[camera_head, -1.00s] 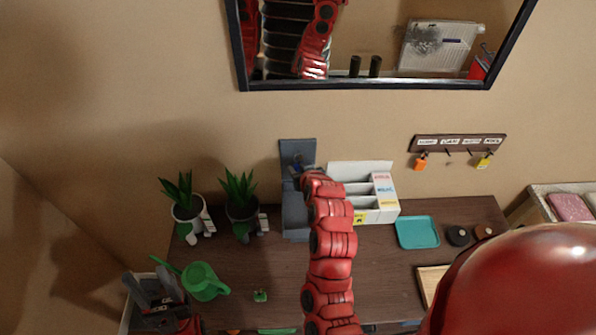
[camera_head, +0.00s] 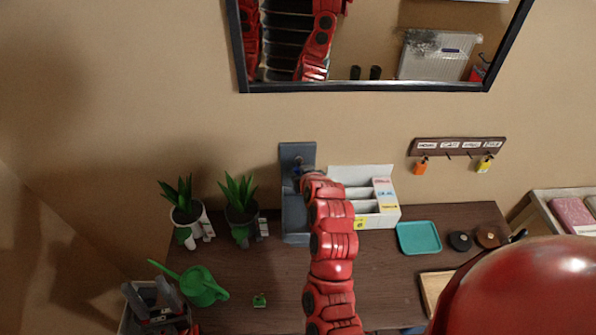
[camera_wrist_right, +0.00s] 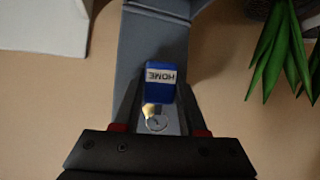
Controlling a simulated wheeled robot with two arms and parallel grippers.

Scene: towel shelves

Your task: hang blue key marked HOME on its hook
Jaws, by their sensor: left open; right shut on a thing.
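The blue key (camera_wrist_right: 160,84) is marked HOME on a white label, upside down in the right wrist view. My right gripper (camera_wrist_right: 160,118) is shut on it, with its ring (camera_wrist_right: 156,123) between the fingers. In the head view this gripper is mostly hidden by my arm, in front of a grey stand (camera_head: 293,225). The hook rail (camera_head: 457,148) is on the wall to the right, with white labels; the leftmost seems to read HOME. An orange key (camera_head: 421,167) hangs near its left end and a yellow key (camera_head: 484,165) near its right. My left gripper (camera_head: 155,296) is open at the lower left.
A white organizer (camera_head: 378,215) stands right of the grey stand. A teal tray (camera_head: 418,238) lies further right. Two potted plants (camera_head: 185,212) and a green watering can (camera_head: 203,287) are on the left, with a small green object (camera_head: 259,300) nearby. A mirror (camera_head: 370,88) hangs above.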

